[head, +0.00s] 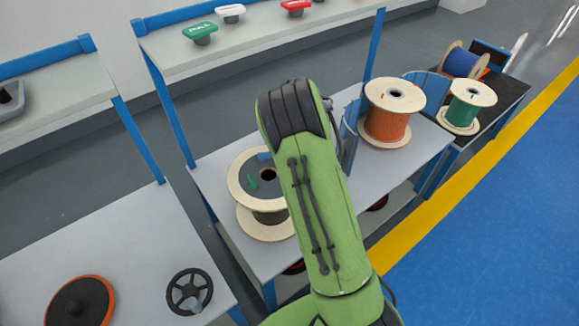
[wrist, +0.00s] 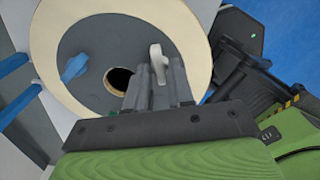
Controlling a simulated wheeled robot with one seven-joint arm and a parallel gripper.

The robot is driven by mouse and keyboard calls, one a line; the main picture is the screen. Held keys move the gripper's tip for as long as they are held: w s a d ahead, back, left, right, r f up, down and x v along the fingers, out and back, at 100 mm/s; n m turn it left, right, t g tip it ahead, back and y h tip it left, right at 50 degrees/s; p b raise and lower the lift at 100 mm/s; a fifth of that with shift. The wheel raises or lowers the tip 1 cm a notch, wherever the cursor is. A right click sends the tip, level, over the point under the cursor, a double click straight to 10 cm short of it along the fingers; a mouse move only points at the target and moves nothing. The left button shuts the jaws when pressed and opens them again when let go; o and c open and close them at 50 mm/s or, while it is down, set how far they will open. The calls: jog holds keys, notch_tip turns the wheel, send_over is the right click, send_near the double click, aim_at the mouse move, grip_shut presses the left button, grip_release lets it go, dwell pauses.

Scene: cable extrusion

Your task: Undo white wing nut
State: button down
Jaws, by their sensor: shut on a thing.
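A white wing nut (wrist: 158,62) sticks up between the fingertips of my gripper (wrist: 158,84) in the wrist view. The grey fingers are shut on its lower part, which they hide. Behind it is the grey face of a spool with a cream rim (wrist: 48,28) and a dark centre hole. I cannot tell whether the nut touches the spool. In the head view the same kind of cream-rimmed spool (head: 238,192) stands on the middle table, and my green arm hides the gripper and the nut.
A blue piece (wrist: 75,66) sits on the spool face. An orange spool (head: 390,120), a green spool (head: 465,108) and a blue spool (head: 462,62) stand to the right. A black handwheel (head: 190,290) and an orange-rimmed disc (head: 80,302) lie on the near-left table.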

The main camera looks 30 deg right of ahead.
jog(key=c, duration=1.2)
grip_release()
notch_tip(320, 180, up, 16)
jog(key=p, duration=0.3)
jog(key=shift+p, duration=0.3)
jog(key=shift+f, duration=0.1)
